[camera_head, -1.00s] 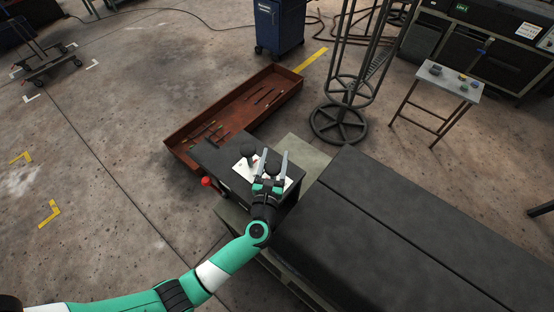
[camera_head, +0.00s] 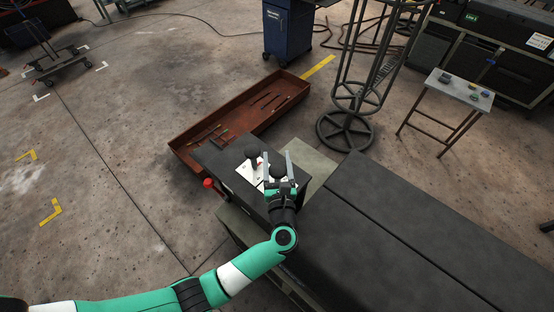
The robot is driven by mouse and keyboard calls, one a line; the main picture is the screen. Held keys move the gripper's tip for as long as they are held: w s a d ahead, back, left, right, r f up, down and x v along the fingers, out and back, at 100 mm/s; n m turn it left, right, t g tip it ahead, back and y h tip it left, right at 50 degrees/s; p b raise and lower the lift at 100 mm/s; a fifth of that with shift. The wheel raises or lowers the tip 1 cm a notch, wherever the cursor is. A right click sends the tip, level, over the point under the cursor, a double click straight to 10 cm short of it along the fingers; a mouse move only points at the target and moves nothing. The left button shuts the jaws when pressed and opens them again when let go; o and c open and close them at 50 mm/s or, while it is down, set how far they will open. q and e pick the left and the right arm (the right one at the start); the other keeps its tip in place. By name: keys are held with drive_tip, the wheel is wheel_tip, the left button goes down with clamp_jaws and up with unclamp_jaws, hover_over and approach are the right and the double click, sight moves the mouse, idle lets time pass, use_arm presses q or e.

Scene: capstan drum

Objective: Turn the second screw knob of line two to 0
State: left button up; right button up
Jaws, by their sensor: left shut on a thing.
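A black box (camera_head: 214,160) carries a white plate (camera_head: 244,172) with two round black knobs on it. The left knob (camera_head: 252,153) stands free. The right knob (camera_head: 278,171) is between the fingers of my left gripper (camera_head: 278,163), which is shut on it from the near side. The fingers and wrist hide part of this knob and of the plate. Any numbers on the plate are too small to read. My right gripper is not in view.
A red ball-shaped handle (camera_head: 208,183) sticks out at the box's left side. A rust-red tray (camera_head: 184,148) with rods lies behind it. A long black padded surface (camera_head: 400,230) is at the right. A metal frame stand (camera_head: 345,130) rises behind.

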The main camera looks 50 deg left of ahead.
use_arm(q)
drive_tip(key=o, duration=1.4)
drive_tip(key=shift+c, duration=0.2)
